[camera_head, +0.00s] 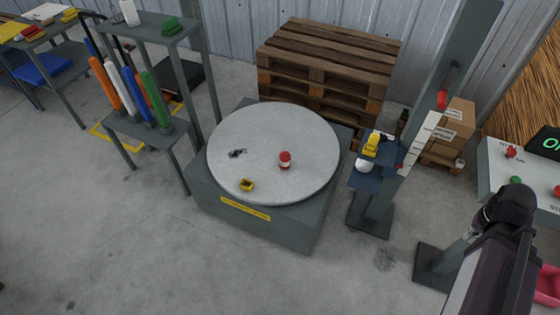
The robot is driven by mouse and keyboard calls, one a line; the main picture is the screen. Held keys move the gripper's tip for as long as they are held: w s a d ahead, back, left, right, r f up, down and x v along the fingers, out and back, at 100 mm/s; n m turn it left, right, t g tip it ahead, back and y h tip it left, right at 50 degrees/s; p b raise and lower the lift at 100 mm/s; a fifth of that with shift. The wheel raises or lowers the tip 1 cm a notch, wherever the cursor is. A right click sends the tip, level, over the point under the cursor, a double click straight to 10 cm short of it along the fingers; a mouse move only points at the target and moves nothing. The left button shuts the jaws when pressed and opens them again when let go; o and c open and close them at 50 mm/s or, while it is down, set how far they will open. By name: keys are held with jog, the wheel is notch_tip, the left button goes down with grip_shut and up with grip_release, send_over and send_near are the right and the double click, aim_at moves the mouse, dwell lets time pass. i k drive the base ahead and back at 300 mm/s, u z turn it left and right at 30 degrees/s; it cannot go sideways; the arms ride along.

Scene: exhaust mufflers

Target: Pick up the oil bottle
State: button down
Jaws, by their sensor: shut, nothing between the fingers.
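A small yellow bottle-like object (371,145), perhaps the oil bottle, stands on a dark blue shelf (380,177) of a grey post stand to the right of the round table. A white rounded item (365,165) sits just in front of it. A white bottle (130,12) stands on top of the rack at upper left; which one is the oil bottle I cannot tell for sure. Part of my arm (490,270) shows at lower right, apart from the stand. My gripper's fingers do not show.
A round grey turntable (265,125) on a square base holds a red-and-white can (285,160), a yellow piece (246,185) and a small dark part (237,153). Wooden pallets (330,55) stand behind. A desk (500,180) is at right. The floor at front left is clear.

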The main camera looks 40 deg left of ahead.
aim_at(285, 156)
jog(key=u, duration=1.15)
jog(key=k, duration=0.85)
jog(key=u, duration=0.3)
jog(key=i, duration=1)
jog(key=u, duration=0.05)
